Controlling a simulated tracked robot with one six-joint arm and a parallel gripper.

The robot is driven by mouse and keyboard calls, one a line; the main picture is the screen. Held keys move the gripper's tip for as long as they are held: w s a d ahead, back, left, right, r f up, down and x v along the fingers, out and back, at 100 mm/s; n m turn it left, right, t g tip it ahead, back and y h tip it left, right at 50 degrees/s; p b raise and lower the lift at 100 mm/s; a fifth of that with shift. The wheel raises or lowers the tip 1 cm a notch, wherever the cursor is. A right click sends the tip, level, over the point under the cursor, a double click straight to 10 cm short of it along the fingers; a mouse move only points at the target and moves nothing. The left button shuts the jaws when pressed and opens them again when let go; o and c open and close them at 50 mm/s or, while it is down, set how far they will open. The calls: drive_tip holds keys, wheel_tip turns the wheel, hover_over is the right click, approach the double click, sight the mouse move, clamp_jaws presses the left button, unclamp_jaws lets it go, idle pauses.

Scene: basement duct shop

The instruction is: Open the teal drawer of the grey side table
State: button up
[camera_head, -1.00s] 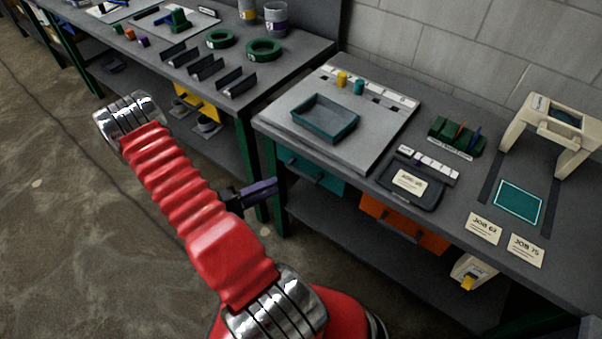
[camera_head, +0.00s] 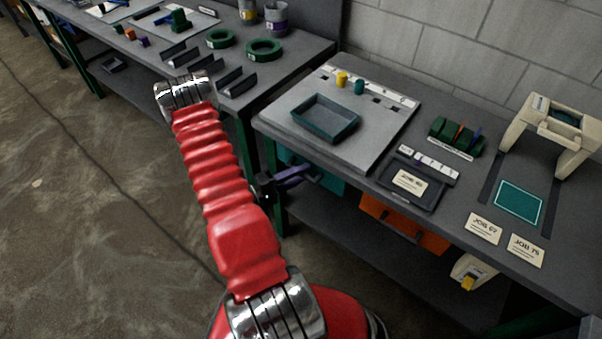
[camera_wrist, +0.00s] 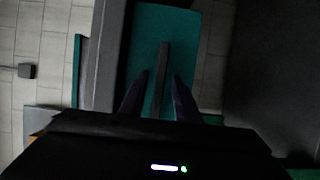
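The teal drawer (camera_head: 328,184) sits under the top of the grey side table (camera_head: 350,150), partly hidden by my gripper. Its teal front (camera_wrist: 184,40) also fills the middle of the wrist view, with a dark bar handle (camera_wrist: 163,55) on it. My gripper (camera_head: 306,172) is in front of the drawer. In the wrist view my gripper (camera_wrist: 160,76) is open, its two dark purple fingers on either side of the handle's line. I see no finger touching the handle; the remaining depth is hard to tell. The drawer looks shut.
An orange drawer (camera_head: 385,215) is to the right under the same top. A teal tray (camera_head: 325,125) stands on the grey board above. A second bench (camera_head: 290,70) with a green leg stands close on the left. Open concrete floor (camera_head: 90,240) lies at the left.

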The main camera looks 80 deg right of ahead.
drive_tip(key=shift+s+d, duration=0.1)
clamp_jaws()
idle(0.4)
drive_tip(key=shift+f, duration=0.1)
